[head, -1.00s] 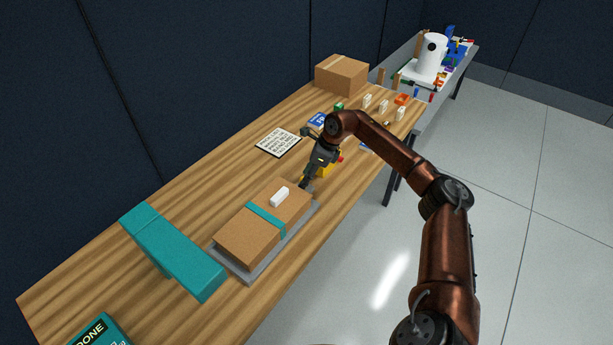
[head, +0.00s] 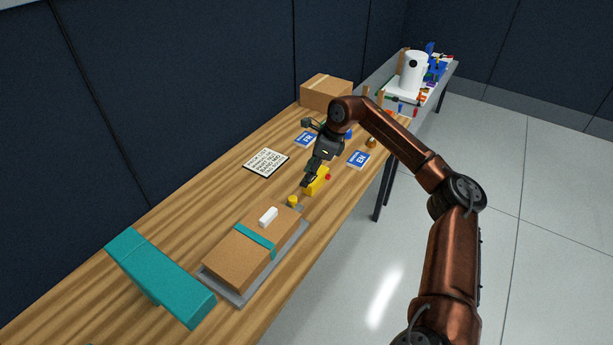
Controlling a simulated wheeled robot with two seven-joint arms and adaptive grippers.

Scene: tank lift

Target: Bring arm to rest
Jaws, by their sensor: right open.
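My right arm comes in from the lower right, reddish brown, bent at the elbow over the table. Its dark gripper (head: 309,182) is open and points down to the left above the wooden table (head: 190,215). It hangs close to a yellow object (head: 318,181); I cannot tell whether they touch. A cardboard box with a teal band (head: 238,259) lies on a grey tray (head: 238,299), nearer than the gripper and apart from it. A small white block (head: 268,216) rests on the box. My left gripper is out of view.
A teal stand (head: 160,278) is at the near left. A pick list (head: 265,162), a blue card (head: 358,159) and a large carton (head: 327,91) lie farther back. A second table holds a white cylinder (head: 412,75). Open floor lies to the right.

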